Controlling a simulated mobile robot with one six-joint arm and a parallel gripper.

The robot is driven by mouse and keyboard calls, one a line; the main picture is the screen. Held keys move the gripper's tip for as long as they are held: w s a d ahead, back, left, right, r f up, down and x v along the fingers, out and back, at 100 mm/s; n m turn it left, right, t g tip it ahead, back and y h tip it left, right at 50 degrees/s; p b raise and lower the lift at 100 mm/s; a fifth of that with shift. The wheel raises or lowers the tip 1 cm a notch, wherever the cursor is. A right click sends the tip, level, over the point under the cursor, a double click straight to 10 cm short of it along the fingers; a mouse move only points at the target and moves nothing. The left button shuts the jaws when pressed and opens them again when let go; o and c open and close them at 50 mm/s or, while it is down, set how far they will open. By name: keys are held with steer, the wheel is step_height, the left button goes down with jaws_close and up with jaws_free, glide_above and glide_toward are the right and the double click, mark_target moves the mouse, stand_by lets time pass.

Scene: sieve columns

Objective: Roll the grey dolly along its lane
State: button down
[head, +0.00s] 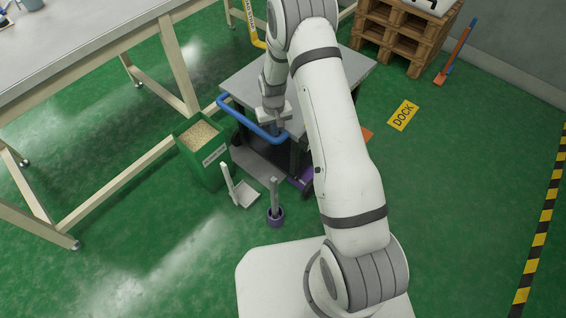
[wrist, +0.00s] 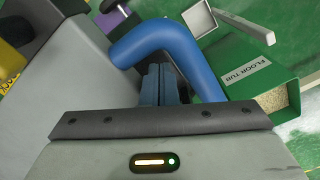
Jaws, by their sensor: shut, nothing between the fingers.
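The grey dolly (head: 330,72) stands on the green floor, with a flat grey top and a blue bar handle (head: 240,122) at its near left end. The bent blue handle also shows in the wrist view (wrist: 160,38), with the grey top (wrist: 75,85) to the left. My gripper (head: 278,124) is down at the handle's side of the dolly. In the wrist view its fingers (wrist: 160,84) are together and empty, close beside the blue bar. I cannot tell whether they touch it. My arm hides part of the dolly's right side.
A green floor tub (head: 201,150) of grain stands left of the dolly. A dustpan (head: 239,190) and a purple pot with a brush (head: 275,208) stand in front. A workbench (head: 90,45) is at left. Floor is clear around the yellow DOCK sign (head: 402,116); pallets (head: 400,35) stand behind.

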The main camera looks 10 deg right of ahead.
step_height(320, 180, up, 10)
steer(key=p, duration=0.5)
steer(key=shift+p, duration=0.35)
stand_by(0.6)
steer(key=s+d+r+t+p, duration=0.1)
steer(key=s+d+r+p, duration=0.3)
steer(key=r, duration=0.9)
steer(key=s+a+r+p, duration=0.15)
steer(key=s+r, duration=0.35)
steer(key=r, duration=0.8)
steer(key=s+d+r+m+t+p, duration=0.1)
steer(key=s+d+r+p, duration=0.2)
steer(key=s+r, duration=1.4)
steer(key=s+p, duration=0.3)
steer(key=p, duration=0.1)
steer(key=shift+s+d+m+t+p, duration=0.15)
steer(key=shift+d+m+t+p, duration=0.15)
steer(key=shift+d+m+p, duration=0.1)
